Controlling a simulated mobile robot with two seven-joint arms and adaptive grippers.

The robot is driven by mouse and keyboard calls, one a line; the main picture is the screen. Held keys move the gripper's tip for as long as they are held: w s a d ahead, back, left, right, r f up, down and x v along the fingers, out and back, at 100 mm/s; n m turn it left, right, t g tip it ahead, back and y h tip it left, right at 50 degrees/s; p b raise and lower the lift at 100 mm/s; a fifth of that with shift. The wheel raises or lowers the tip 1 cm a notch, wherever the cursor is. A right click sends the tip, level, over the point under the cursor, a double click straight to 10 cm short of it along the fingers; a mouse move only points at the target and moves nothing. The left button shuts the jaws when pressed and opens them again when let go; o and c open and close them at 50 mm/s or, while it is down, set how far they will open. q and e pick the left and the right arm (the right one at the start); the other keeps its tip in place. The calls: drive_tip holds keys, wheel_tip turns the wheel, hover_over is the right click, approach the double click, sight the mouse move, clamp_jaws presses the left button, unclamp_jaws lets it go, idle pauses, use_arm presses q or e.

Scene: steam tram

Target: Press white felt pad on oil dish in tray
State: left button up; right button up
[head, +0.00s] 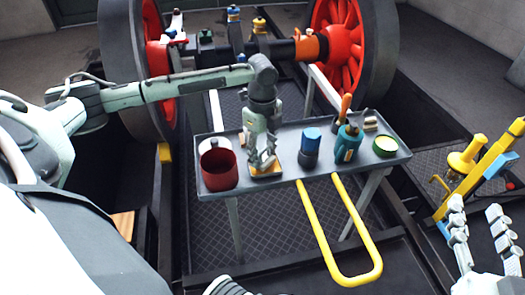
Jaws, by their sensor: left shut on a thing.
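The grey tray (330,172) on legs stands in the middle, with a yellow loop handle at its front. My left gripper (262,162) points down over the left part of the tray, its fingers close together. A small orange and whitish piece (265,173) shows right at its fingertips, low at the tray surface; I cannot tell pad from dish there, as the fingers hide most of it. A round green-rimmed dish with a pale inside (385,146) sits at the tray's right end. My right gripper (482,240) is at the lower right, fingers apart and empty, away from the tray.
A dark red cup (218,166) stands just left of my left gripper. A blue-capped jar (310,147) and a teal bottle (347,144) stand to its right. Red wheels (340,45) on an axle stand behind. A yellow tool stand (475,165) is at the right.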

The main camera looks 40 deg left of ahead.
sight(263, 157)
use_arm(q)
drive_tip(key=shift+f, duration=0.4)
idle(0.5)
drive_tip(key=shift+s+f+p, duration=0.1)
drive_tip(key=shift+f+p, duration=0.05)
drive_tip(key=shift+p, duration=0.55)
idle(2.2)
wheel_tip(263, 157, up, 7)
drive_tip(key=p, duration=0.9)
idle(0.3)
idle(0.6)
